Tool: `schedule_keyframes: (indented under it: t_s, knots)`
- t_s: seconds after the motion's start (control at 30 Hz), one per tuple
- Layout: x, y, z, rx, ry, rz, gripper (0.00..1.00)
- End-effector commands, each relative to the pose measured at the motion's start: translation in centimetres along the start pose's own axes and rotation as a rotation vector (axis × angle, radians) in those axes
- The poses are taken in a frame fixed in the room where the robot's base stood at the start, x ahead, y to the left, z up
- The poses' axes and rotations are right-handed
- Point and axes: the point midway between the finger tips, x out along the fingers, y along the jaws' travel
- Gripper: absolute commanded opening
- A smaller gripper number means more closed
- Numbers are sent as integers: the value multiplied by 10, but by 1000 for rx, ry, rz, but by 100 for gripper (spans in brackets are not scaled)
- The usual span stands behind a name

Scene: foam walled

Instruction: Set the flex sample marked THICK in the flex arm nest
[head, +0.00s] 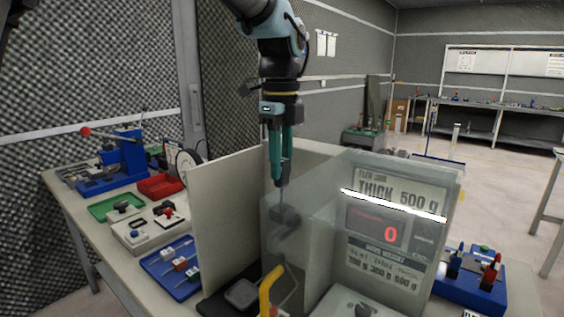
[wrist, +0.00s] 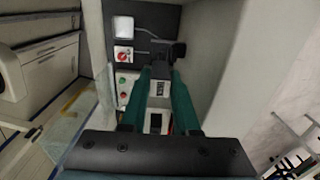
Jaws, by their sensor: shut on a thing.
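My gripper (head: 279,180) points straight down into the walled test stand, its teal fingers shut on a flex sample. In the wrist view the gripper (wrist: 161,75) has the sample's pale label (wrist: 157,88) between its fingers; I cannot read it surely. In the head view a thin dark piece runs down from the fingertips toward a dark block (head: 285,215), blurred behind the clear panel. In the wrist view a dark fitting (wrist: 178,50) lies just beyond the fingertips; it may be the flex arm nest. I cannot tell whether the sample touches it. The display panel (head: 395,205) reads "THICK 500 g" and a red 0.
A beige wall (head: 230,215) and a clear panel (head: 330,245) stand close around the gripper. A yellow handle (head: 267,290) rises in front. A blue tray (head: 165,285) with several samples lies left, near a green tray (head: 100,207). A blue tool rack (head: 470,290) stands right.

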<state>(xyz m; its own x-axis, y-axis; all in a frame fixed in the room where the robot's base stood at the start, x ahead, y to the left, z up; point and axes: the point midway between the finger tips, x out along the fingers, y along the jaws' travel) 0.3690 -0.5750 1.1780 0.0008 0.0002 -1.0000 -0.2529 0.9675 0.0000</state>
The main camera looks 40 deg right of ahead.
Motion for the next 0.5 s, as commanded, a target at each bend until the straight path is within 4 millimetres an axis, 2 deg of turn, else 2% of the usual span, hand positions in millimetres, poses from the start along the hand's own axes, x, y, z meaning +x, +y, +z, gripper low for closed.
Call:
schedule_keyframes:
  t_s: [0.17, 0.5]
  knots:
    - [-2, 0, 1, -1, 1, 0, 0]
    - [26, 0, 1, 0, 0, 1, 0]
